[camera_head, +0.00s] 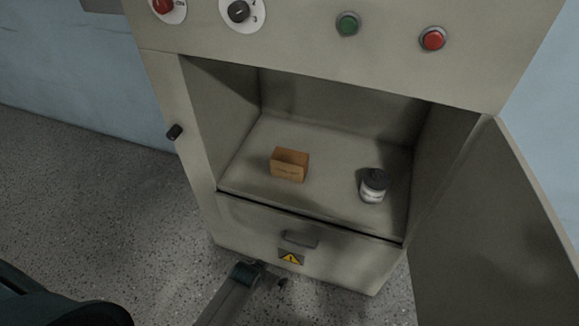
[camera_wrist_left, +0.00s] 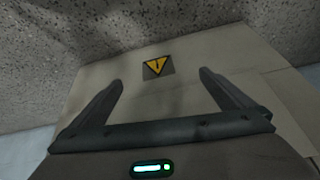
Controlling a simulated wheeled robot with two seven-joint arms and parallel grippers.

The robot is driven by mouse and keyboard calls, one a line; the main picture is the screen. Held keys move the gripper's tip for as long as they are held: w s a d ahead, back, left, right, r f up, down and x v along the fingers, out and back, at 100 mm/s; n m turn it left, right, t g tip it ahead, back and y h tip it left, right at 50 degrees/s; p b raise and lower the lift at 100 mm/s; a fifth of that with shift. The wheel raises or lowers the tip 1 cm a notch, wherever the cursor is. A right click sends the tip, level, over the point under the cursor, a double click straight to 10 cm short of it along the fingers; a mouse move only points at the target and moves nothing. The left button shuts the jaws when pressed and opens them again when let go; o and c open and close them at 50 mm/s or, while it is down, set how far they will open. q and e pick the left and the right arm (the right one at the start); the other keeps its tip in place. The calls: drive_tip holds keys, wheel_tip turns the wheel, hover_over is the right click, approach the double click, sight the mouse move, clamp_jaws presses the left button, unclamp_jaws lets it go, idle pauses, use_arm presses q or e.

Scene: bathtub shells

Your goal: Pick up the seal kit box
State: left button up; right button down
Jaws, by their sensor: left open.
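The seal kit box, a small orange-brown carton (camera_head: 288,166), stands on the floor of the open cabinet compartment, left of its middle. It is not visible in the left wrist view. My left gripper (camera_head: 265,275) is low in front of the cabinet, below and outside the compartment, near the warning label. Its two fingers (camera_wrist_left: 160,78) are spread apart in the left wrist view, with nothing between them. My right gripper is not in view.
A jar with a dark lid (camera_head: 372,185) stands right of the box. The grey cabinet has a drawer handle (camera_head: 300,239), a yellow warning label (camera_head: 291,257) and an open door (camera_head: 490,230) at right. Side walls and a top panel with buttons frame the compartment.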

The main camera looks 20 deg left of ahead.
use_arm(q)
drive_tip(key=w+a+r+b, duration=0.1)
drive_tip(key=w+a+r, duration=0.1)
drive_tip(key=w+r, duration=1.2)
wheel_tip(320, 180, up, 22)
drive_tip(key=n+b, duration=0.1)
drive_tip(key=n, duration=0.1)
hover_over(291, 155)
drive_tip(key=s, duration=0.5)
drive_tip(key=shift+a+f+g, duration=0.1)
drive_tip(key=shift+a+g, duration=0.05)
drive_tip(key=shift+g, duration=0.25)
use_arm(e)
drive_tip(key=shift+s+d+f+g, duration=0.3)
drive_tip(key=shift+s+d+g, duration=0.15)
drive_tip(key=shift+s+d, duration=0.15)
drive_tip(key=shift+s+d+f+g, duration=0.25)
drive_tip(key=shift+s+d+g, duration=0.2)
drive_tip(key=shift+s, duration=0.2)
use_arm(q)
drive_tip(key=x, duration=1.1)
drive_tip(key=shift+w+f+b, duration=0.15)
drive_tip(key=shift+b, duration=0.25)
drive_tip(key=shift+w+f, duration=0.1)
drive_tip(key=shift+f, duration=0.35)
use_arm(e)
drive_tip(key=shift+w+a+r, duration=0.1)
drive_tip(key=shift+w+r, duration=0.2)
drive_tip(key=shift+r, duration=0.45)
